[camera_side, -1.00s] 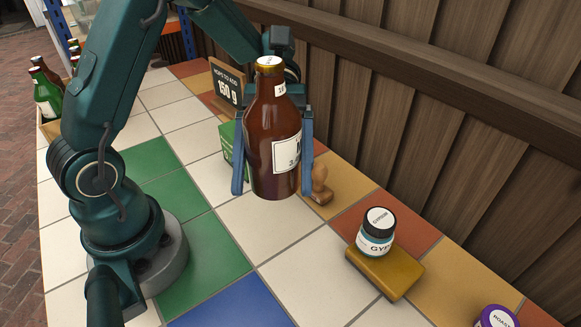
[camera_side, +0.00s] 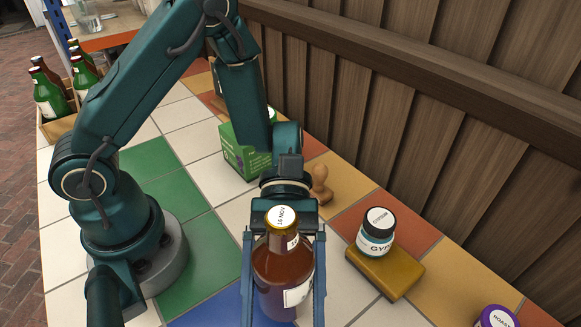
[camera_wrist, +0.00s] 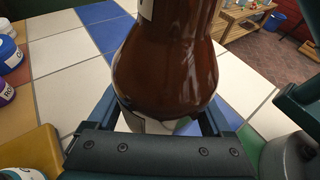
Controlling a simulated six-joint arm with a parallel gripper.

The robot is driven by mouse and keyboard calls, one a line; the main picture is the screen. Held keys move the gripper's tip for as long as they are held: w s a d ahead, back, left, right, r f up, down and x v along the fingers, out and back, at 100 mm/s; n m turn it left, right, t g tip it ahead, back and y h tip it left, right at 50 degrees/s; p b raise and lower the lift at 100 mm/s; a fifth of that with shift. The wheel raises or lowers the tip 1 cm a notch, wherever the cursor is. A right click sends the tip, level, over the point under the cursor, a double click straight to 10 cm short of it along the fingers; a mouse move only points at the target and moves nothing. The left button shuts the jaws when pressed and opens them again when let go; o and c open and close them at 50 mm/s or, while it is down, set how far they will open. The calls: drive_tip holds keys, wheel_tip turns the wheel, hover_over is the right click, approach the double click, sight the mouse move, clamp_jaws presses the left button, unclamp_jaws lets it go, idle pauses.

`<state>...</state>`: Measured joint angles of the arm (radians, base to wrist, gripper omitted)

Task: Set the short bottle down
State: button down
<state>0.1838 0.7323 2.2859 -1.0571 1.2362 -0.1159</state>
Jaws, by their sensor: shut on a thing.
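The short bottle (camera_side: 283,268) is brown glass with a gold cap bearing a white date label and a white label on its body. My gripper (camera_side: 283,300) is shut on it, with one blue finger on each side. The bottle is upright, at the front middle of the side view. Its base is cut off or hidden there, so I cannot tell whether it touches the tiles. In the wrist view the bottle (camera_wrist: 168,60) fills the middle between my fingers, and its top is out of the picture.
A gypsum jar (camera_side: 376,232) stands on a mustard-yellow block (camera_side: 388,270) to the right. A purple-lidded jar (camera_side: 496,318) is at lower right. A green box (camera_side: 240,155) and a wooden stamp (camera_side: 320,186) stand behind. A crate of bottles (camera_side: 58,127) is at far left.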

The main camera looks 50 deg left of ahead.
sight(284, 321)
drive_tip(key=shift+f, duration=1.95)
unclamp_jaws()
drive_tip(key=shift+f, duration=0.15)
